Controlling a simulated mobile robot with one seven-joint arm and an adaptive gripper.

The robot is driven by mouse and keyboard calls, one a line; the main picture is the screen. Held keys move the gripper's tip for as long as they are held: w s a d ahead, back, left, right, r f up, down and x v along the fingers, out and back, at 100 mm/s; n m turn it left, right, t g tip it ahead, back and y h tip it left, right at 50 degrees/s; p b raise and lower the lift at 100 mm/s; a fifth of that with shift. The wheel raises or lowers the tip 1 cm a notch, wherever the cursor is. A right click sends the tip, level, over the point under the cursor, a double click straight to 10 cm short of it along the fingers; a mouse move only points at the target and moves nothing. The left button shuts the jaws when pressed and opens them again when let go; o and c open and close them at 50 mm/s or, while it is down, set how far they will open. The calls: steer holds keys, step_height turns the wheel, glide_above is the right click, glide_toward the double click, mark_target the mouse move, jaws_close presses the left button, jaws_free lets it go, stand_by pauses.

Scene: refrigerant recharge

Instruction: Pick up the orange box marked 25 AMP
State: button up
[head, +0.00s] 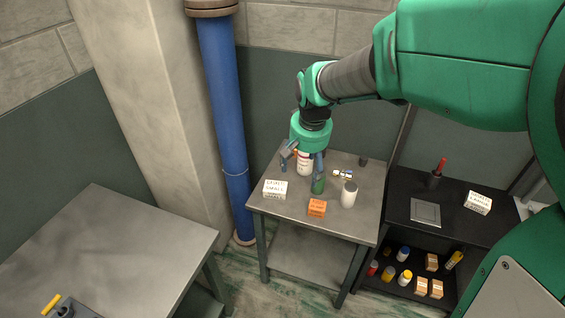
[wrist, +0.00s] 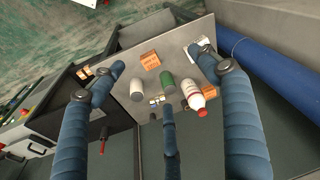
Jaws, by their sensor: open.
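A small orange box (head: 317,208) with a printed label, too small to read, sits near the front edge of the small grey table. In the wrist view it is the orange box (wrist: 150,60) near the top middle. A second orange box (wrist: 208,91) shows partly behind the white and red bottle; I cannot read its marking. My gripper (head: 303,160) is open and empty above the back part of the table, behind and left of the front orange box. Its blue fingers (wrist: 160,78) are spread wide in the wrist view.
Near the gripper stand a white and red bottle (head: 304,164), a green can (head: 318,184) and a white bottle (head: 348,194). A white labelled box (head: 275,189) is at the table's left.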

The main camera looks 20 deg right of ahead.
steer(key=w+d+f+m+g, duration=0.1)
steer(key=w+d+f, duration=0.1)
steer(key=d+f, duration=0.15)
steer(key=w+d+f+m, duration=0.1)
steer(key=w+d+f, duration=0.15)
steer(key=f, duration=0.25)
steer(key=m+g, duration=0.1)
glide_above(318, 205)
step_height(318, 205, down, 11)
steer(key=shift+a+f+y, duration=0.1)
steer(key=shift+a+y, duration=0.1)
steer(key=shift+y, duration=0.1)
steer(key=shift+f, duration=0.1)
steer(key=shift+f+b, duration=0.8)
steer(key=shift+f, duration=3.4)
steer(key=shift+d+f+b, duration=0.15)
steer(key=shift+f+b, duration=0.55)
steer(key=shift+f, duration=1.9)
